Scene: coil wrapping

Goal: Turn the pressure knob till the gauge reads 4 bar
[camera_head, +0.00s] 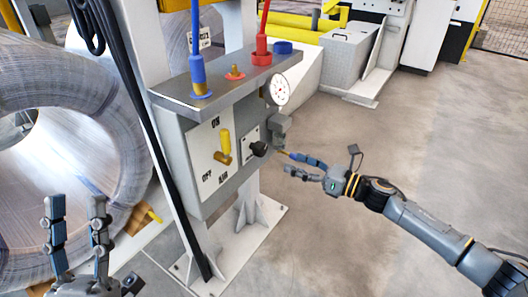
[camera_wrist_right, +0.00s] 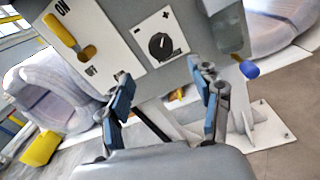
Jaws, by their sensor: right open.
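The black pressure knob (camera_head: 259,149) sits on the front of the grey control box, on a white plate. In the right wrist view the knob (camera_wrist_right: 161,45) shows face on, with plus and minus marks on its plate. The round white gauge (camera_head: 279,90) is at the box's right end; its reading is too small to tell. My right gripper (camera_head: 290,164) is open, to the right of the knob and apart from it; in the wrist view its fingers (camera_wrist_right: 165,100) are spread below the knob. My left gripper (camera_head: 75,215) is open and empty at the lower left, far from the box.
A yellow ON/OFF lever (camera_head: 225,145) is left of the knob. Blue (camera_head: 197,70) and red (camera_head: 261,45) hose fittings stand on the box top. A large wrapped coil (camera_head: 110,110) fills the left. Floor at right is free.

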